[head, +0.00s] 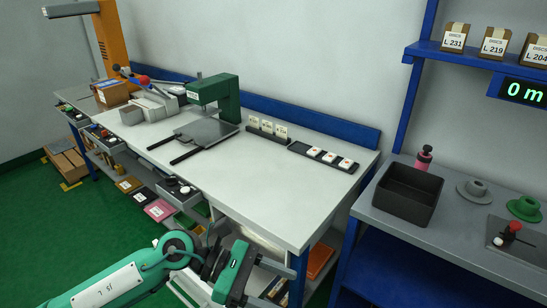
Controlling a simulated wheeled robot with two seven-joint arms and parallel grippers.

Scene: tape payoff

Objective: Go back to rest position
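My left arm, teal with dark joints, comes in from the lower left. My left gripper (270,284) is in front of the near edge of the long work table (262,188), close to the bottom of the view. Its two grey fingers are apart and I see nothing held between them. My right gripper is not in view.
A green machine (217,97) with a grey plate (205,133) stands on the table. A black tray with white pieces (323,156) lies at the right end. Small open drawers (178,190) jut from the front edge. A black bin (408,194) stands on the right bench.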

